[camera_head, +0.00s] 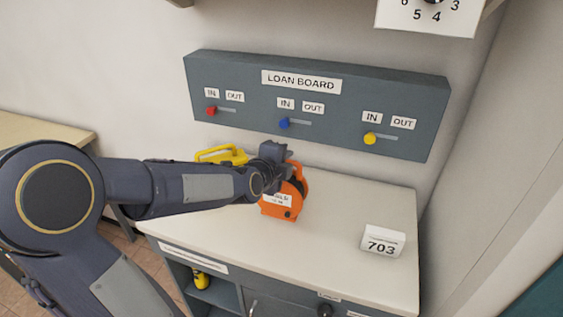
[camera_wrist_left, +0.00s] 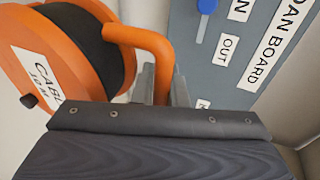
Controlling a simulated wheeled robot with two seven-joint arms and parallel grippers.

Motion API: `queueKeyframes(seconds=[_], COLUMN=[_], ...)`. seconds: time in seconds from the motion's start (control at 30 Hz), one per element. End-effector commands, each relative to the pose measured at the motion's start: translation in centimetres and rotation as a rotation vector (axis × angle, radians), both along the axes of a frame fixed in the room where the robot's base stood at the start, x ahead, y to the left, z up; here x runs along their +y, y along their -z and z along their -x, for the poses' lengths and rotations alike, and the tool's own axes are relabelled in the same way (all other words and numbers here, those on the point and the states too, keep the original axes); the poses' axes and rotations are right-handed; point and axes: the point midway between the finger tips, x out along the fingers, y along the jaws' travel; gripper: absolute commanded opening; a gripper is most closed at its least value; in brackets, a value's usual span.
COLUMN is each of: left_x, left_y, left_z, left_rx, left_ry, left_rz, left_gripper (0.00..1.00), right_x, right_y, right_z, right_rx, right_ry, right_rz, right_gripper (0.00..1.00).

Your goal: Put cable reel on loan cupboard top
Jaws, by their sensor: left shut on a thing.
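The orange cable reel (camera_head: 279,207) with a black drum and a white label is at the loan cupboard top (camera_head: 335,240), left of its middle. I cannot tell whether it touches the surface. My left gripper (camera_head: 290,165) is shut on the reel's orange handle, reaching in from the left. In the left wrist view the cable reel (camera_wrist_left: 70,45) fills the upper left, and its handle passes between the fingers of my left gripper (camera_wrist_left: 160,85). My right gripper is not in view.
A yellow object (camera_head: 222,154) stands behind my left arm on the cupboard top. A white 703 sign (camera_head: 383,241) stands at the right. The loan board (camera_head: 315,105) with red, blue and yellow sliders hangs on the wall behind.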

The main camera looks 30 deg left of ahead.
Motion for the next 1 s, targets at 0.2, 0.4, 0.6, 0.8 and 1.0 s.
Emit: queueKeyframes(seconds=[0.2,0.4,0.6,0.8,1.0], left_x=[0.6,0.8,0.8,0.7,0.7], left_y=[1.1,2.7,4.8,4.9,5.1], left_z=[-1.4,-2.0,-2.0,-2.0,-2.0], left_rx=[-0.012,-0.008,-0.009,-0.013,-0.013], left_ry=[-0.002,-0.001,-0.001,0.000,0.000], left_rz=[-0.003,-0.002,-0.001,-0.003,-0.003], left_gripper=[0.00,0.00,0.00,0.00,0.00], right_x=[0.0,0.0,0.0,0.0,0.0], right_y=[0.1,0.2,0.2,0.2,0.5], right_z=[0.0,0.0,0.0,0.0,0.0], right_rx=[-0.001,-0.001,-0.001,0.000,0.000], right_ry=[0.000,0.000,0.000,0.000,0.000], right_rz=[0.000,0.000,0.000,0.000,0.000], right_gripper=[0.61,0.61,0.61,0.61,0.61])
